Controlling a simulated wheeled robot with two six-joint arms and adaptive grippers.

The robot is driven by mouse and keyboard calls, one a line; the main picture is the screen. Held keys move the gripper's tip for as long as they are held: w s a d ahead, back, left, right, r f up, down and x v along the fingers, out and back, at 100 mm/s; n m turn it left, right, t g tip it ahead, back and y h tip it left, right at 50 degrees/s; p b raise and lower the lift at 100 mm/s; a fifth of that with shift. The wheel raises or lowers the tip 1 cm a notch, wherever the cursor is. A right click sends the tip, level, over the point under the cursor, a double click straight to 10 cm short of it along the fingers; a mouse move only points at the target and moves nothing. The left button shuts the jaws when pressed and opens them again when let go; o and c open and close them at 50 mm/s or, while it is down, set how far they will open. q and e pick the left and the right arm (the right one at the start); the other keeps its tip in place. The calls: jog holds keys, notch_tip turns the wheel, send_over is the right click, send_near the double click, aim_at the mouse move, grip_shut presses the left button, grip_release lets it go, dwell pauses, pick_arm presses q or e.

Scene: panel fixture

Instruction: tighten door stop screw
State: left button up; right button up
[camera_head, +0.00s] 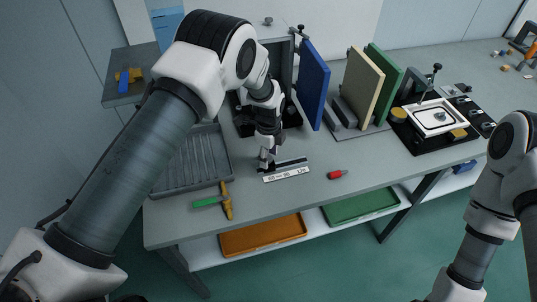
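The fixture on the workbench is a grey cabinet with a blue door panel (313,84) standing open at its right side. A small dark knob (301,29) shows at the top near the door; I cannot tell whether it is the stop screw. My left gripper (264,165) points down at the bench in front of the cabinet, by a dark bar and a white labelled strip (287,173). Its fingers are too small and dark to tell open from shut. A short red-handled tool (338,174) lies on the bench to the right. My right gripper is out of view.
A grey ribbed tray (193,163) lies on the left, with a green-handled tool (208,201) and a yellow piece (227,201) before it. Beige (360,86) and green (385,79) panels stand right of the door. A black fixture board (467,147) is farther right.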

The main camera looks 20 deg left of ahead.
aim_at(269, 158)
pick_arm(q)
jog(key=shift+r, duration=0.15)
notch_tip(269, 158, up, 12)
jog(key=shift+f, duration=0.2)
dwell(0.4)
